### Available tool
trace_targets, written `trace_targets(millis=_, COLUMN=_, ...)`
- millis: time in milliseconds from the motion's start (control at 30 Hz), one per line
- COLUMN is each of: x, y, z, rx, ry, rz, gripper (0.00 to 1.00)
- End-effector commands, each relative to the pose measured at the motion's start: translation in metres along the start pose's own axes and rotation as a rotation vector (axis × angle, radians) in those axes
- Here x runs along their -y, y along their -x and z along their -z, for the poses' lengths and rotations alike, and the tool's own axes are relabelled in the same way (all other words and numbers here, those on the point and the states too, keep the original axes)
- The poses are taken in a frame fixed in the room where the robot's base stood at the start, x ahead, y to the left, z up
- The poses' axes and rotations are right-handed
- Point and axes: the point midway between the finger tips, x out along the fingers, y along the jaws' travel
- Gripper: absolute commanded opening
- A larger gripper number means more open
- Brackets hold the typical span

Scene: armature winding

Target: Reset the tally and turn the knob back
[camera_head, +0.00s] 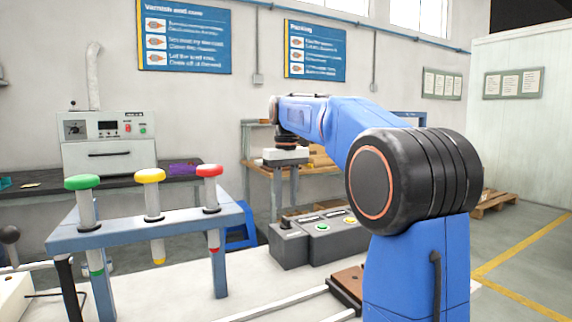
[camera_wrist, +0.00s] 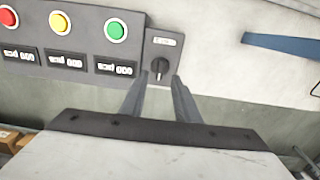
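The black knob (camera_wrist: 160,66) is on a small grey box (camera_wrist: 162,43) at the end of the tally panel (camera_wrist: 80,45); the box also shows in the head view (camera_head: 287,246). The panel has a red button (camera_wrist: 8,19), a yellow button (camera_wrist: 60,23) and a green button (camera_wrist: 116,30), each above a counter window. The digits are too small to read surely. My gripper (camera_wrist: 161,77) is open and empty, its fingers apart and lined up with the knob's two sides. In the head view, my gripper (camera_head: 285,157) is above the knob box; contact cannot be seen.
A blue stand (camera_head: 140,230) holds green, yellow and red-capped plungers at the left. A white bench top (camera_head: 250,285) lies in front of the panel. A brown block (camera_head: 348,283) sits near my arm. An oven (camera_head: 108,150) stands on the back counter.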

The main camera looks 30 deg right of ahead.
Motion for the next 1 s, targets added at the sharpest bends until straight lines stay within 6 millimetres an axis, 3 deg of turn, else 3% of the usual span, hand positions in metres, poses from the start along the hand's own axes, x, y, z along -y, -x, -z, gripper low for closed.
trace_targets(millis=300, x=0.000, y=0.065, z=0.001, rx=-0.003, ry=0.000, rz=-0.001, gripper=0.29)
trace_targets(millis=500, x=0.000, y=0.097, z=0.001, rx=-0.001, ry=0.000, rz=0.000, gripper=0.29)
trace_targets(millis=733, x=0.000, y=0.115, z=0.001, rx=-0.001, ry=0.000, rz=0.000, gripper=0.29)
trace_targets(millis=1000, x=0.000, y=0.118, z=0.000, rx=0.000, ry=0.000, rz=0.000, gripper=0.29)
